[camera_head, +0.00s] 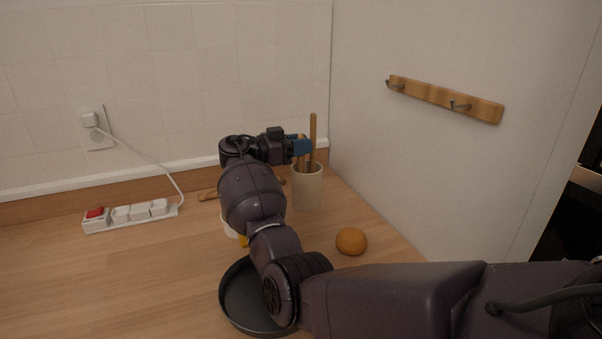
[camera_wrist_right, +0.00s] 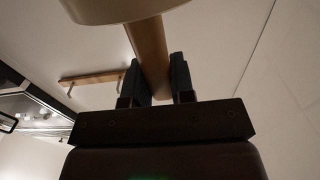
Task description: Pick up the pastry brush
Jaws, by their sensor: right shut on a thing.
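A beige utensil crock (camera_head: 307,188) stands on the counter near the corner, with several wooden handles sticking up out of it. One tall handle (camera_head: 313,128) rises above the rest. My right gripper (camera_head: 300,147) is at the handles just above the crock's rim. In the right wrist view my right gripper (camera_wrist_right: 159,66) is shut on a round wooden handle (camera_wrist_right: 148,48), and the crock's rim (camera_wrist_right: 120,8) is close to it. The lower end of this handle is hidden, so no bristles show and I cannot tell which utensil it is. My left gripper is not in view.
A dark round pan (camera_head: 234,311) lies partly under my right arm. An orange fruit (camera_head: 351,241) is right of it. A white power strip (camera_head: 130,216) lies at left. A wall with a wooden hook rail (camera_head: 445,98) closes the right side. The left counter front is clear.

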